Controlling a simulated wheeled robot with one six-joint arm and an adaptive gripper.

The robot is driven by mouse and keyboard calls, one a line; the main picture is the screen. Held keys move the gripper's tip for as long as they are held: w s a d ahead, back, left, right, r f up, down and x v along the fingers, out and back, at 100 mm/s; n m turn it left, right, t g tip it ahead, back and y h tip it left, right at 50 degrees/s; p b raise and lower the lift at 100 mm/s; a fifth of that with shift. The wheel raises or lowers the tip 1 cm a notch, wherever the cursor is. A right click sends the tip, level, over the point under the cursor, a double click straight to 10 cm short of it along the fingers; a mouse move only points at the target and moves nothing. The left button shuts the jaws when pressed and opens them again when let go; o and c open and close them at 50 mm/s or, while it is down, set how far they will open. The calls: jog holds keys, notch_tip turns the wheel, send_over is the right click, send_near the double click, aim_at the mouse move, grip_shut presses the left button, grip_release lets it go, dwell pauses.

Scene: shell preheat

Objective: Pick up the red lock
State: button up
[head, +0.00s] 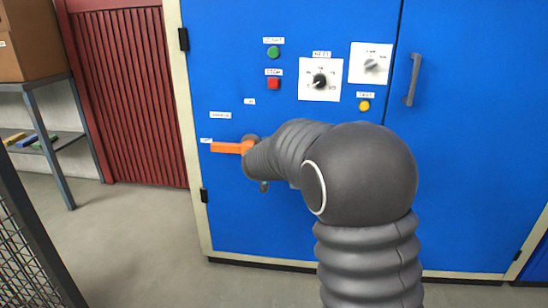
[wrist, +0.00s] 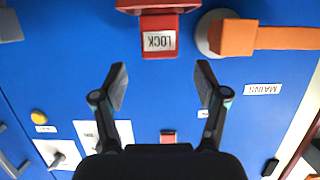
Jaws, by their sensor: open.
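The red lock (wrist: 159,40) shows at the top middle of the wrist view, against the blue cabinet front. Its white label reads "LOCK" and appears upside down; its upper part is cut off by the picture edge. My gripper (wrist: 161,73) is open and empty. Its two dark fingers are spread on either side below the lock in that view, apart from it. In the head view the lock is hidden behind my arm, and my gripper's fingers are not clear there.
An orange handle (wrist: 280,38) on a grey round mount sits close beside the lock; it also shows in the head view (head: 226,147). The blue cabinet (head: 460,150) carries a green button (head: 273,52), a red button (head: 273,84), dials and a grey door handle (head: 412,80).

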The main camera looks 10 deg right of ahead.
jog(key=shift+x, duration=2.95)
jog(key=c, duration=1.3)
